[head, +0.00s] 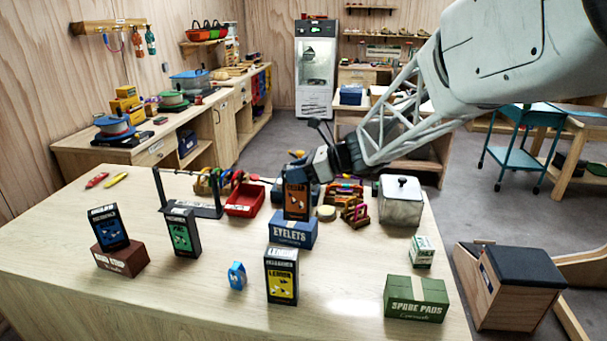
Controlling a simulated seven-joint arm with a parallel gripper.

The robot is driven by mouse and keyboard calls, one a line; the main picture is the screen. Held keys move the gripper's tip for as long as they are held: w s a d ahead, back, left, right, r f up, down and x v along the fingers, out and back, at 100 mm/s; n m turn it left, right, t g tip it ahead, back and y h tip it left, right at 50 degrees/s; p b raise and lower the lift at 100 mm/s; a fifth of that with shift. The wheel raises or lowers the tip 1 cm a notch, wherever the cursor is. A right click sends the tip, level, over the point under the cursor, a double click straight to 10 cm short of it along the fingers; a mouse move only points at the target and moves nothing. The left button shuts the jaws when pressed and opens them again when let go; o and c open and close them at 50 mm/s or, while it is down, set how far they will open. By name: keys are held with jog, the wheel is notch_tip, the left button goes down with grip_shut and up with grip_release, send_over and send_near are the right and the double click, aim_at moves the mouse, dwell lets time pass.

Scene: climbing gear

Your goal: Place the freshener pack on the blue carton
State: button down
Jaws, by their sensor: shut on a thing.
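A dark freshener pack with an orange label (297,203) is upright at the middle of the table. My gripper (300,176) is shut on its top from the upper right; the fingertips are partly hidden. The blue carton (292,232), marked "EYELETS", is directly below this pack. The pack's lower edge meets the carton's top in the picture; I cannot tell whether it rests there or hangs just above.
Other dark packs stand nearby: yellow-labelled (281,275), green-labelled (182,232), and blue-labelled (108,228) on a brown-red carton (121,259).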

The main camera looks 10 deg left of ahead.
jog(key=shift+w+a+f, duration=0.1)
jog(key=shift+w+a, duration=0.25)
jog(key=shift+w, duration=0.35)
jog(key=shift+w+a+f, duration=0.1)
jog(key=shift+w+a, duration=0.3)
jog(key=shift+w, duration=0.35)
jog(key=shift+w+a, duration=0.35)
jog(key=shift+w, duration=0.35)
jog(key=shift+f, duration=1.85)
jog(key=c, duration=0.7)
grip_release()
jog(key=shift+v, duration=6.1)
